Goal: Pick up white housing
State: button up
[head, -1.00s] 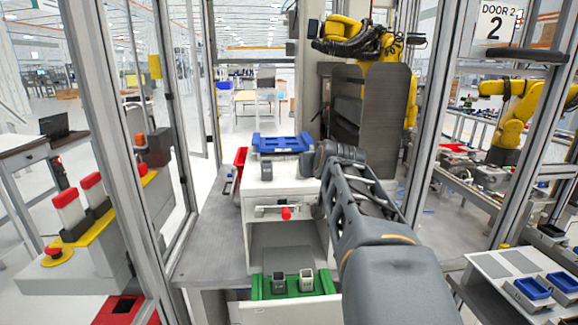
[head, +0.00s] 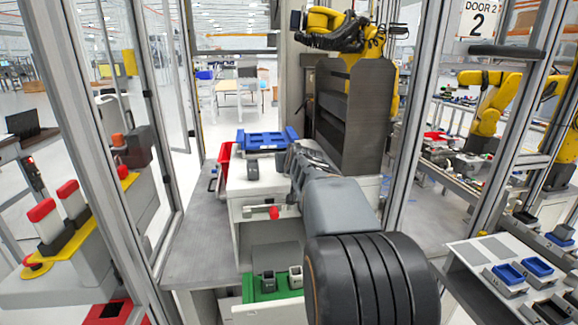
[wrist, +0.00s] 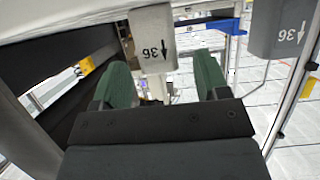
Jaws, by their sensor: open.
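In the wrist view, which looks upside down, a white housing (wrist: 153,28) marked 36 shows between the two green fingertips of my gripper (wrist: 162,62). My gripper is open, and the housing appears nearer the left finger. I cannot tell whether the tips are level with it. A grey housing (wrist: 275,30), also marked 36, is farther right. In the head view the grey housing (head: 253,170) stands on the cabinet top; my arm hides the fingertips and the white one there. A paler housing (head: 295,277) and a grey one (head: 268,282) sit in the green tray (head: 253,290) below.
A blue tray (head: 262,139) lies on the white cabinet (head: 240,187), behind the grey housing. A red bin (head: 224,160) is at its left. A dark panelled stand (head: 352,118) rises behind my arm. Frame posts stand on both sides.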

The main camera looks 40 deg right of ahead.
jog(key=shift+x, duration=1.35)
jog(key=c, duration=1)
jog(key=shift+r, duration=0.1)
